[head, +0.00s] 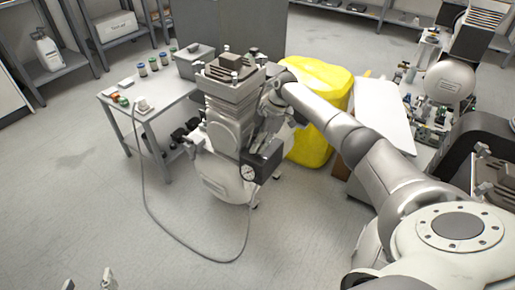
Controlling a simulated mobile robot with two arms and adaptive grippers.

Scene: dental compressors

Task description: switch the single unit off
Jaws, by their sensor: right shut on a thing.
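The single unit, a light grey compressor (219,122), stands upright on the floor in the middle of the head view. A black box (262,160) with a round white gauge (248,172) is on its right side. My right gripper (270,112) is beside the unit, just above the black box. It is shut on a part of the unit there, but its own wrist and fingers hide the part. The switch cannot be made out. My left gripper (88,283) shows only as two separated fingertips at the bottom left edge, open and away from the unit.
A grey table (160,108) with small jars and a plug stands behind left; a cable (147,200) loops over the floor to the unit. A yellow object (318,85) is behind my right arm. A cluttered bench stands at right.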

